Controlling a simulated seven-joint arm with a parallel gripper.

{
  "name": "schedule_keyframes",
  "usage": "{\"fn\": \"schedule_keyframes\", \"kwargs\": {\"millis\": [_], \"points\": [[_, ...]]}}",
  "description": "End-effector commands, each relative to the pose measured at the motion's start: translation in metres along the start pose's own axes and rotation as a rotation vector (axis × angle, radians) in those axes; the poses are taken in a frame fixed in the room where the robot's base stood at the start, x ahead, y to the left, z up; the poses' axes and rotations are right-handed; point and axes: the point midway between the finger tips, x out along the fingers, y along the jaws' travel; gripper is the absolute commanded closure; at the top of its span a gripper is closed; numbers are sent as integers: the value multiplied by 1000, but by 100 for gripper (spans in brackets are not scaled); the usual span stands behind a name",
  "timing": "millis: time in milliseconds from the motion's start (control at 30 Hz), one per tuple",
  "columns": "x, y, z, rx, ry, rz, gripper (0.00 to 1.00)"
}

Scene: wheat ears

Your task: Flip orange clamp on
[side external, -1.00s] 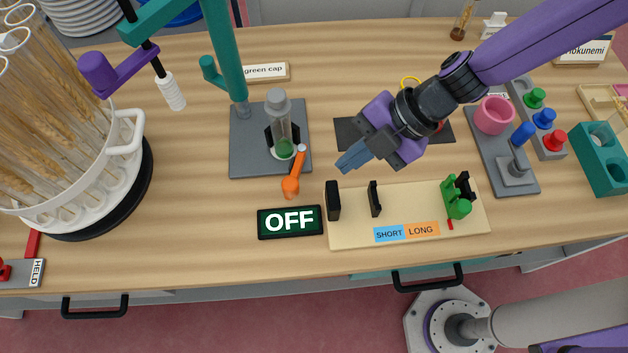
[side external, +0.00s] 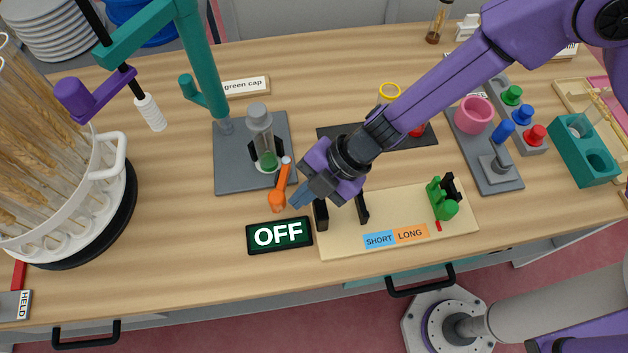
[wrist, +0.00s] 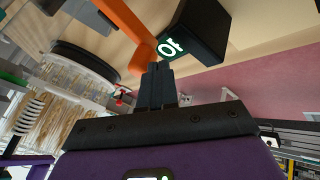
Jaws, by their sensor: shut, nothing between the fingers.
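The orange clamp lever (side external: 282,183) stands at the front edge of the grey stand base, beside a clear tube with a green bottom (side external: 266,158). Its tip is pale and its thick orange end is toward the front. A black sign (side external: 279,235) in front of it reads OFF.
A beige board (side external: 400,240) marked SHORT and LONG, with black posts and a green piece, lies right of the sign, under my gripper. The teal stand (side external: 201,65) rises behind the lever. A white rack of wheat ears (side external: 60,215) stands left. Bare table lies between rack and sign.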

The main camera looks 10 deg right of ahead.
Motion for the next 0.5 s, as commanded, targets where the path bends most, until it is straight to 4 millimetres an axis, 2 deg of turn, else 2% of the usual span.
{"fn": "schedule_keyframes", "kwargs": {"millis": [167,500], "points": [[8,0,0,0,0,0,100],[8,0,0,-1,0,0,100]]}}
